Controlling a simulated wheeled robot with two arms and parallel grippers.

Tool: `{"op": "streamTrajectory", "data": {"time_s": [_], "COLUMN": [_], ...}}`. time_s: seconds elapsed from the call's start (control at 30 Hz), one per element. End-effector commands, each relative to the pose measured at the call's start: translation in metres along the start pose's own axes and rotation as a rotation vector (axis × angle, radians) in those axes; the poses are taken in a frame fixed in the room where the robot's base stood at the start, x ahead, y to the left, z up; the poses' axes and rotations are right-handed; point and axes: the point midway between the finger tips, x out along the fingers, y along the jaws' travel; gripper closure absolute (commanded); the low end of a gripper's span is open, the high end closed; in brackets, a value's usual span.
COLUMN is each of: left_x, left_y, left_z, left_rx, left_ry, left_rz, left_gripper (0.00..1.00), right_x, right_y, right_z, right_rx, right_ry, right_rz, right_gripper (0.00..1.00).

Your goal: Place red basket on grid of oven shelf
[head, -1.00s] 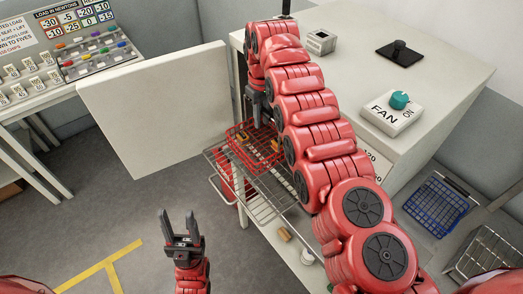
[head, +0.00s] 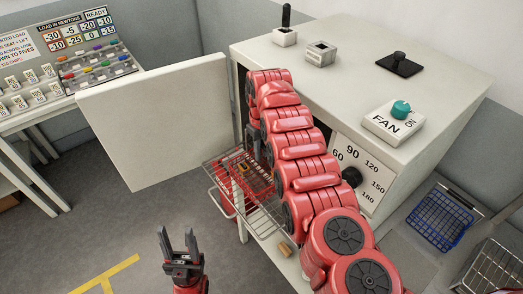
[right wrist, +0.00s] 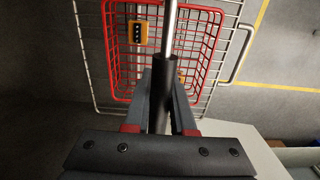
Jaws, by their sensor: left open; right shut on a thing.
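The red wire basket (right wrist: 108,50) shows in the right wrist view above the bars of the grey oven shelf (right wrist: 243,50). Two yellow-orange blocks (right wrist: 137,33) show at it. My right gripper (right wrist: 164,85) is shut on its upright handle, a dark grip on a metal rod. The shelf sticks out of the oven's open front. My left gripper (head: 178,240) is open and empty above the floor.
The white oven (head: 430,165) stands at the right. Its open door panel (head: 155,120) is left of the shelf. A fan switch (head: 395,122) is on top. A blue basket (head: 437,218) is at the far right. A small tan block (head: 285,250) lies below the shelf.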

Motion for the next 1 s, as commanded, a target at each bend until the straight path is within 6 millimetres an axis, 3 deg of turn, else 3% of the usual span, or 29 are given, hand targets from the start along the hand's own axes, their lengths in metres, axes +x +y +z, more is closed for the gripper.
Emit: {"op": "streamTrajectory", "data": {"time_s": [0.03,0.2,0.6,0.87,1.0], "left_x": [-0.001,-0.001,-0.005,-0.026,0.008], "left_y": [0.0,0.0,0.0,0.001,0.0], "left_z": [0.0,0.0,0.001,0.004,-0.001], "left_rx": [0.0,0.0,0.0,0.0,0.0], "left_ry": [0.0,0.0,0.0,0.0,0.001], "left_rz": [0.0,0.0,0.0,0.0,0.0], "left_gripper": [0.5,0.5,0.5,0.5,0.5], "right_x": [0.001,0.001,-0.006,-0.044,-0.083], "right_y": [0.0,0.0,0.0,0.002,0.001], "right_z": [0.0,0.0,-0.001,-0.001,0.0], "right_rx": [0.0,0.0,0.0,0.001,0.001], "right_ry": [0.001,0.001,0.003,0.005,0.003], "right_rz": [0.0,0.0,0.001,0.001,0.002], "right_gripper": [0.75,0.47,0.47,0.47,0.47]}}
